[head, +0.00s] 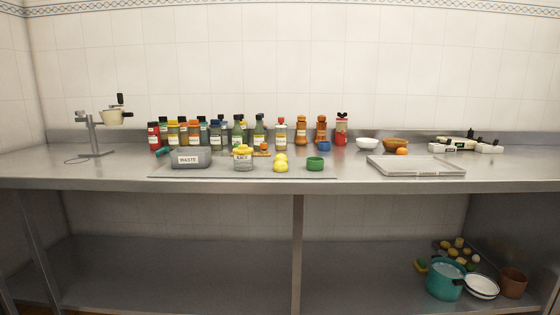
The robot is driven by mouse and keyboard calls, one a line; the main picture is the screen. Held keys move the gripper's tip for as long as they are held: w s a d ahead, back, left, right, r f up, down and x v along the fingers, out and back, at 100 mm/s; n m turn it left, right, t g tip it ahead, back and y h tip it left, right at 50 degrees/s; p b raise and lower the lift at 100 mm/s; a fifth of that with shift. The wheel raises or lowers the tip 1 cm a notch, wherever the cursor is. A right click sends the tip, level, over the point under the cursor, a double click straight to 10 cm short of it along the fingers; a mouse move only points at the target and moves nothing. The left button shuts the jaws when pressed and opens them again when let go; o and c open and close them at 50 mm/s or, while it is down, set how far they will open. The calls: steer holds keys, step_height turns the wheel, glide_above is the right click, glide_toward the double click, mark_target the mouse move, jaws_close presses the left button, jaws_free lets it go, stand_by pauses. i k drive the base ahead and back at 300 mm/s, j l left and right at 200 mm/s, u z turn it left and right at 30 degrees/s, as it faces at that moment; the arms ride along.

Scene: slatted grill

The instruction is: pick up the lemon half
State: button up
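Two small yellow lemon-like pieces sit close together near the front middle of the steel counter (90,172). One yellow piece (281,167) is in front, and the other yellow piece (281,157) is just behind it. They are too small to tell which is a cut half. A jar with a yellow lid (243,160) stands to their left and a green cup (315,164) to their right. My gripper is not in view.
A grey bin labelled WASTE (191,158) stands left of the jar. Several bottles (190,132) line the back. A flat tray (415,166) lies at right, near an orange fruit (402,151) and bowls (367,144). A lower shelf (180,270) holds pots (446,278).

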mark_target(279, 166)
steer(key=i+j, duration=0.1)
steer(key=i, duration=2.05)
steer(key=l+z, duration=0.05)
steer(key=l, duration=0.05)
